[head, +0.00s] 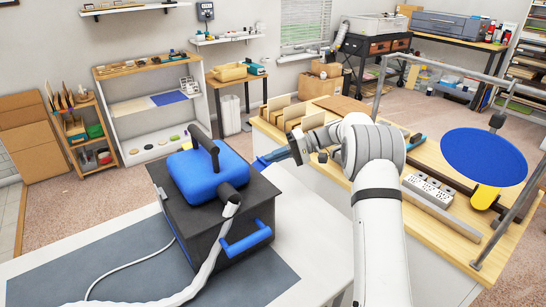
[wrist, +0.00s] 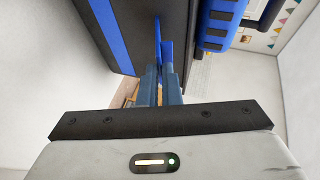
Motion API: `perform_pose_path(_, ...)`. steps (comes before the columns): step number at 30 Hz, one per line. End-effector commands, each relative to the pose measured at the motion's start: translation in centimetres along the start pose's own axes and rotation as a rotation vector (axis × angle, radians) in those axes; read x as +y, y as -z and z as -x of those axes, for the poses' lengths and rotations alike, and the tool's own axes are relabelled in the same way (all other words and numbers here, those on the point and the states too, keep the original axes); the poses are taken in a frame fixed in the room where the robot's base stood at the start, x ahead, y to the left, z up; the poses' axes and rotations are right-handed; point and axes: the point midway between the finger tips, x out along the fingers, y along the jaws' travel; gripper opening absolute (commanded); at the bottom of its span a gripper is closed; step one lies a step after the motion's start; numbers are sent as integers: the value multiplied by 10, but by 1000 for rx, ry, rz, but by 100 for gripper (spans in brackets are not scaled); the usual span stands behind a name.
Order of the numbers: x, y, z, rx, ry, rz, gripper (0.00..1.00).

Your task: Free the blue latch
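A dark box (head: 185,218) stands on the workbench, with a bulky blue lid (head: 198,172) and a black handle on top. The blue latch (wrist: 157,34) is a thin upright strip beside the box's side in the wrist view. My gripper (head: 266,160) reaches in from the right at that side in the head view. In the wrist view my gripper (wrist: 160,76) has its two fingers close together, with a narrow gap, and the latch lies between their tips. The latch's far end and the exact contact are partly hidden by the fingers.
A blue front handle (head: 246,240) juts from the box, and a pale hose (head: 215,245) hangs from its lid. A wooden-topped bench (head: 440,225) stands right, with a blue disc (head: 484,157) and a power strip (head: 430,190). The grey mat (head: 110,275) has clear room at front left.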

Motion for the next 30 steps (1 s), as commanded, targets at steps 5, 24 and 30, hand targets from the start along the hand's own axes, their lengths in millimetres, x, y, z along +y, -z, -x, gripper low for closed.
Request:
perform_pose_path(5,1,0,-1,-3,4,-3,0)
perform_pose_path(24,0,0,-1,-1,3,-2,26)
perform_pose_path(30,-9,1,2,-1,2,0,26)
